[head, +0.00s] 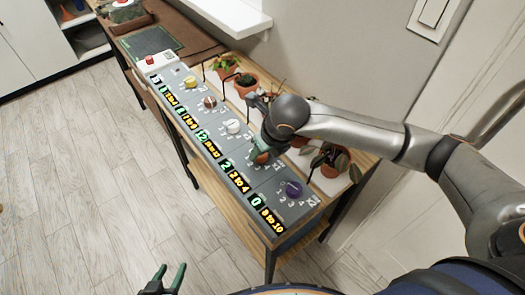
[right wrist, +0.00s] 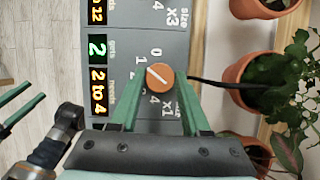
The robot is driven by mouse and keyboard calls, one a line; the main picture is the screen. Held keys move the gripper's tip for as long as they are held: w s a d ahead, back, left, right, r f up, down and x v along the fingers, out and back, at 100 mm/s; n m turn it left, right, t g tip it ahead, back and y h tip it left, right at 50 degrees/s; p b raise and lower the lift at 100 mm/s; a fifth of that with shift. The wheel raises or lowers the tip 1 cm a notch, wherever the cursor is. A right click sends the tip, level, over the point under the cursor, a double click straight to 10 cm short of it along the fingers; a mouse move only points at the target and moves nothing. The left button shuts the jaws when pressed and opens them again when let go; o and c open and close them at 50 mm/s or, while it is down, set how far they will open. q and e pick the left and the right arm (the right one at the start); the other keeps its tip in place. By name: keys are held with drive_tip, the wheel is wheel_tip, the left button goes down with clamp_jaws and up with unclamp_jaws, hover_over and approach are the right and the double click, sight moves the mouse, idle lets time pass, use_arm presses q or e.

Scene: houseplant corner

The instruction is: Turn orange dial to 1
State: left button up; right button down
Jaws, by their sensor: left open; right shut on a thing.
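The orange dial (right wrist: 160,77) sits on the grey panel (right wrist: 170,30) in the right wrist view, with numbers around it and x1 below. Its white line slants from upper left to lower right; I cannot tell exactly which number it marks. The green display (right wrist: 97,48) beside it reads 2. My right gripper (right wrist: 159,82) is shut on the dial, one green finger on each side. In the head view my right gripper (head: 262,152) largely covers the orange dial. My left gripper (head: 165,279) is open and empty at the bottom, away from the panel.
Yellow (head: 190,82), brown (head: 209,102), white (head: 233,126) and purple (head: 293,188) dials share the panel. Potted plants (head: 245,84) stand close along its back edge; a dark stem reaches near the dial. The floor (head: 90,180) in front is clear.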

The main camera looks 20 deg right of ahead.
idle(0.4)
drive_tip(key=c, duration=0.8)
unclamp_jaws()
drive_tip(key=o, duration=0.4)
drive_tip(key=shift+c, duration=0.2)
drive_tip(key=shift+o, duration=0.3)
drive_tip(key=shift+r, duration=0.15)
drive_tip(key=v, duration=1.2)
drive_tip(key=shift+r, duration=0.2)
